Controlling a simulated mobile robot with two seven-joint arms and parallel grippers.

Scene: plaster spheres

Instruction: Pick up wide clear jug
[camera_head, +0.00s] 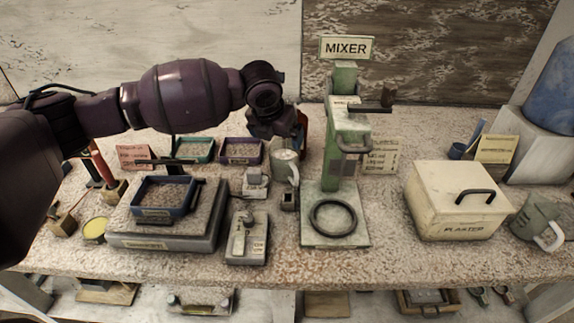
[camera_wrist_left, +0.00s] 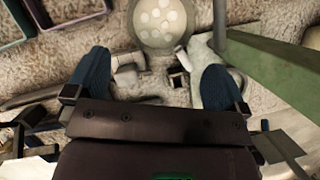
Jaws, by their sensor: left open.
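A pale, see-through jug (camera_head: 285,170) with a side handle stands mid-table, left of the green mixer. My left gripper (camera_head: 272,122) is just above and behind it in the head view and hides part of that area. In the left wrist view, a round vessel (camera_wrist_left: 160,18) with pale discs inside, seemingly this jug, lies beyond my blue fingertips (camera_wrist_left: 155,80). The fingers are spread, with nothing between them. A second grey-green jug (camera_head: 537,218) with a white handle leans at the right edge. My right gripper is not in view.
The green mixer (camera_head: 345,140) stands close to the right of the jug. A scale with a blue tray (camera_head: 165,215) and a small control box (camera_head: 247,240) are in front left. A cream plaster bin (camera_head: 457,200) is at right. Teal and purple trays (camera_head: 240,151) lie behind left.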

